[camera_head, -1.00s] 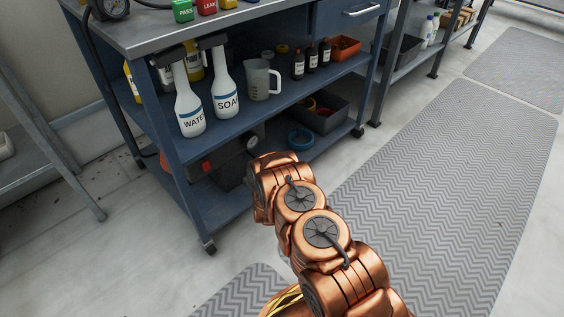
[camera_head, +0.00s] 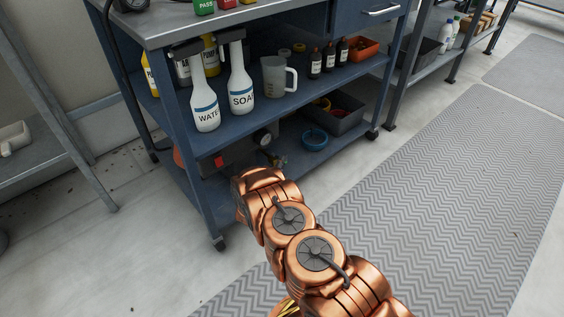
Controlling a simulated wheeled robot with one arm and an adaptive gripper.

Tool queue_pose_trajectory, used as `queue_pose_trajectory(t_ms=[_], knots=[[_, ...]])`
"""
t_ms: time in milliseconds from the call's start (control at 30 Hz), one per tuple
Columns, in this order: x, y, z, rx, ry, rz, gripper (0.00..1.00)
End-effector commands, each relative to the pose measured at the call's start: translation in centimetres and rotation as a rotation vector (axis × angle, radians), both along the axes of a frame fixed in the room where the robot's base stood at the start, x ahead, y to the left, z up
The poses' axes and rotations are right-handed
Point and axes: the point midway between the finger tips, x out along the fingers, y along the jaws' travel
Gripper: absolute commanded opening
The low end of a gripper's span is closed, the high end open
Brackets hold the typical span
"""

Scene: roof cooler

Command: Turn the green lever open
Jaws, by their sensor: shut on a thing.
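No green lever can be made out in the head view. My copper-coloured arm (camera_head: 300,240) reaches up from the bottom toward the lower shelf of a blue cart (camera_head: 200,200). My gripper cannot be seen; the arm's far end hides that spot or it lies beyond it. A dark unit with a small red part (camera_head: 219,161) and a round gauge (camera_head: 265,137) sit on the lower shelf just past the arm's end. They are partly hidden.
White WATER (camera_head: 206,118) and SOAP (camera_head: 240,98) spray bottles, a jug (camera_head: 274,78) and brown bottles (camera_head: 315,63) stand on the middle shelf. A blue ring (camera_head: 315,139) and dark bin (camera_head: 340,115) are below. A grey mat (camera_head: 440,170) covers open floor at right.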

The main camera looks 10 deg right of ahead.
Motion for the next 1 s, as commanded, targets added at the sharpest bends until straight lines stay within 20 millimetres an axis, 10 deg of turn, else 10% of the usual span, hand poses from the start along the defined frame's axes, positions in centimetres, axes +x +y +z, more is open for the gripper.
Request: queue_pose_trajectory(t_ms=[433,700,1000], knots=[[-0.18,-0.22,-0.15,-0.001,0.004,-0.010,0.00],[-0.11,-0.20,-0.10,0.000,0.002,-0.009,0.38],[-0.11,-0.09,-0.07,0.000,0.002,-0.008,0.38]])
